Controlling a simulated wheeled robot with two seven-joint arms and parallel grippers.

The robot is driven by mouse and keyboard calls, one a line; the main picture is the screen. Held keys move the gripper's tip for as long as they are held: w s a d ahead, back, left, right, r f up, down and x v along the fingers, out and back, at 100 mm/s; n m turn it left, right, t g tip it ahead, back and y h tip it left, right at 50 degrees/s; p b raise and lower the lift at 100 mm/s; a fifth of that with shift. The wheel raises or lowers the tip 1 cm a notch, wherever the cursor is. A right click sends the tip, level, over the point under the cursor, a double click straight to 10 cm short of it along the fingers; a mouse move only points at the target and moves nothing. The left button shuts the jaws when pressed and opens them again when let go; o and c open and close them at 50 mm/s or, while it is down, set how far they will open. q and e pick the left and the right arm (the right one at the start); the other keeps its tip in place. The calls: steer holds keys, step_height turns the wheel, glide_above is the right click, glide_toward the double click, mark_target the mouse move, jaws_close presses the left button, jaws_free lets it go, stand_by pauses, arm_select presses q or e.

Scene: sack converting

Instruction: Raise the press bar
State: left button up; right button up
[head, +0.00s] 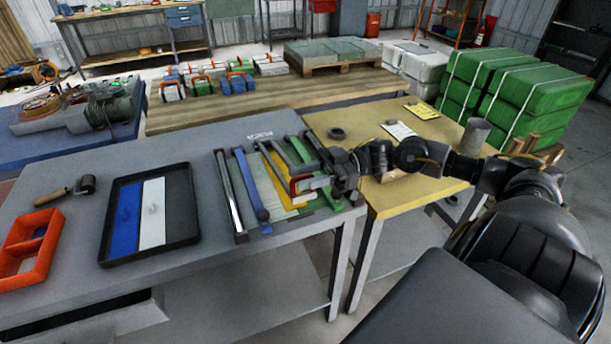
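On the grey table, a press-like fixture holds several long bars side by side. I cannot tell for certain which is the press bar; all look low, near the tabletop. A red handle-like piece (297,186) shows at the fixture's right front. My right gripper (319,181) is beside that red piece, over the fixture's right side. Its fingers are small and dark, so its grip is unclear. My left gripper is out of view.
A black tray (105,258) with blue, white and dark strips lies left of the fixture. A yellow table (440,188) adjoins at right, with a grey cylinder (474,136).

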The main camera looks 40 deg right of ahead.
jaws_close()
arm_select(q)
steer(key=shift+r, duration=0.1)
